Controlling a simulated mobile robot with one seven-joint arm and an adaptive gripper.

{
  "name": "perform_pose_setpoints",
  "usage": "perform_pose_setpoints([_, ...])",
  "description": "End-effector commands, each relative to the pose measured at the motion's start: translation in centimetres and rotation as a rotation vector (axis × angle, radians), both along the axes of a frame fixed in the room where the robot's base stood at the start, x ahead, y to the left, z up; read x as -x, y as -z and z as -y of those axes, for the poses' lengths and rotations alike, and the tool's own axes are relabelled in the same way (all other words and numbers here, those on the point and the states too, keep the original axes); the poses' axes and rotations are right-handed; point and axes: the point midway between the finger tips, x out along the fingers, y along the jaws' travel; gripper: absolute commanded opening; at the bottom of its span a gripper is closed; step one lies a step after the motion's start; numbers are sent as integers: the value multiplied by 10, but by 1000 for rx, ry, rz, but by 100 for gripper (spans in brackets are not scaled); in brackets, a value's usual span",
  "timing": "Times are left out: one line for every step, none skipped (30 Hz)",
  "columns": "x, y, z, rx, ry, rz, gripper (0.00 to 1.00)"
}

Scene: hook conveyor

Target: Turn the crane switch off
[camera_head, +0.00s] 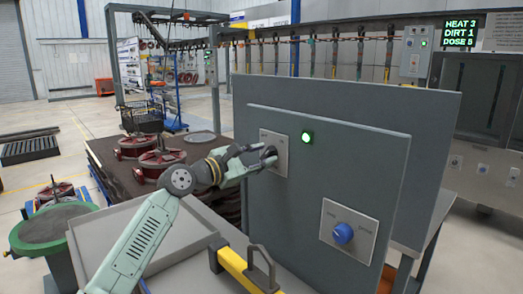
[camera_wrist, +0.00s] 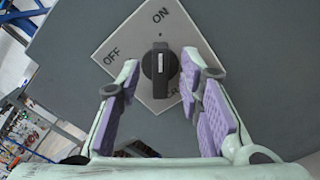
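The crane switch is a black rotary knob (camera_wrist: 160,72) on a light grey plate (camera_wrist: 125,32) marked ON and OFF. The plate looks turned in the wrist view. The knob's white line points toward a dot on the ON side. Lettering under the knob is partly hidden. In the head view the plate (camera_head: 280,140) is at the upper left of the grey panel, with the knob partly behind my gripper (camera_head: 257,157). In the wrist view my gripper (camera_wrist: 159,76) is open, its purple-padded fingers either side of the knob, with small gaps visible.
A lit green lamp (camera_head: 307,137) sits right of the switch. A blue knob (camera_head: 343,233) on another plate is lower right on the panel (camera_head: 355,160). Red wheels (camera_head: 160,160) stand left.

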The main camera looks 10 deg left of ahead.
Motion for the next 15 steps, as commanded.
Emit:
perform_pose_setpoints([-2, -1, 2, 0, 0, 0, 33])
perform_pose_setpoints([-3, 0, 2, 0, 0, 0, 33])
perform_pose_setpoints([-4, 0, 3, 0, 0, 0, 33])
perform_pose_setpoints([-4, 0, 3, 0, 0, 0, 33])
perform_pose_setpoints([-4, 0, 3, 0, 1, 1, 33])
perform_pose_setpoints([-4, 0, 3, 0, 1, 1, 33])
perform_pose_setpoints([-4, 1, 3, 0, 1, 1, 33])
perform_pose_setpoints([-4, 0, 3, 0, 1, 1, 33])
perform_pose_setpoints([-4, 0, 3, 0, 1, 1, 33])
perform_pose_setpoints([-4, 0, 3, 0, 1, 1, 33])
perform_pose_setpoints([-4, 0, 3, 0, 1, 1, 31])
perform_pose_setpoints([-4, 0, 3, 0, 1, 1, 29])
perform_pose_setpoints([-4, 0, 3, 0, 1, 1, 27])
perform_pose_setpoints([-4, 0, 3, 0, 1, 1, 25])
perform_pose_setpoints([-4, 0, 3, 0, 1, 1, 22])
